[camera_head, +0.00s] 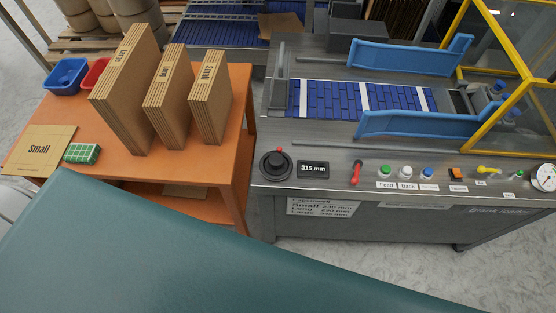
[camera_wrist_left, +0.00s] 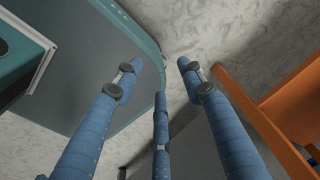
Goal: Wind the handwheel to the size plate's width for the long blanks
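The black handwheel (camera_head: 276,165) with a small red knob is at the machine's front left corner. Beside it the display (camera_head: 313,169) reads 315 mm. The size plate (camera_head: 322,207) is on the front face below; it lists Small, Long and Large, and its width figures are too small to read surely. My left gripper (camera_wrist_left: 160,75) shows only in the left wrist view, fingers spread and empty above the floor, away from the handwheel. My right gripper is in neither view. Carton blanks (camera_head: 128,90) stand in three stacks on the orange table (camera_head: 225,175).
Blue guide rails (camera_head: 425,124) flank the blue belt (camera_head: 335,100). A red lever (camera_head: 356,172) and several buttons line the panel right of the display.

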